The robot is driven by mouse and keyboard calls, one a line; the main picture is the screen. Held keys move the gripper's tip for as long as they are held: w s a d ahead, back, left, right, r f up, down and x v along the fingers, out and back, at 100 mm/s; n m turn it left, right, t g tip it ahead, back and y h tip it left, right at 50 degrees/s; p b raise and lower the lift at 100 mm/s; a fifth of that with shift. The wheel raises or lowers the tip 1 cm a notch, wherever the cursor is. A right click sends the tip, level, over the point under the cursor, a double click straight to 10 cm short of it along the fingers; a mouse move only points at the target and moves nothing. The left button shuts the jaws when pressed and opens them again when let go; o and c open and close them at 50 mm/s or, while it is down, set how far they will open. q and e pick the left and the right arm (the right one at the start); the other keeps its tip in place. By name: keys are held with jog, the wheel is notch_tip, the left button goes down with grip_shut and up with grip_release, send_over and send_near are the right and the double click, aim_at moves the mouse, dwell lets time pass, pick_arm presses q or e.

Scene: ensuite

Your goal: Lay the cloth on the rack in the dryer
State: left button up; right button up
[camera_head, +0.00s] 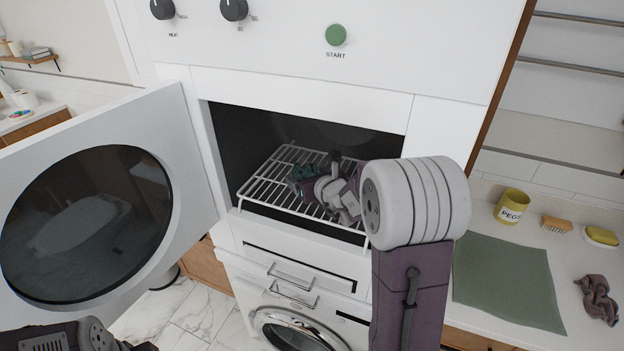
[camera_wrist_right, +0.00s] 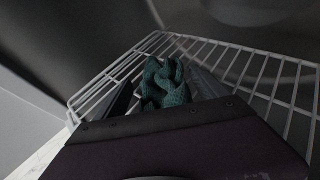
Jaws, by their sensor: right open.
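The dryer door (camera_head: 95,215) stands open to the left. A white wire rack (camera_head: 262,185) sticks out of the dryer opening. A crumpled teal cloth (camera_head: 302,173) is on the rack; it also shows in the right wrist view (camera_wrist_right: 165,82), between the two fingers. My right gripper (camera_head: 318,180) is open, over the rack and close around the cloth. The wrist body hides part of the cloth's near side. Part of my left arm shows at the bottom left, but its fingers do not show.
The counter at right holds a green mat (camera_head: 508,282), a yellow pegs tin (camera_head: 512,206), a brush (camera_head: 556,225), a soap dish (camera_head: 601,237) and a crumpled mauve cloth (camera_head: 597,298). A washing machine (camera_head: 300,330) stands below the dryer. Bare rack shows around the cloth.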

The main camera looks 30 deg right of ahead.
jog(key=v, duration=1.1)
jog(key=shift+r+p, duration=0.15)
jog(key=shift+p, duration=0.25)
jog(key=shift+s+a+r, duration=0.1)
jog(key=shift+s+a, duration=0.05)
jog(key=shift+s, duration=0.3)
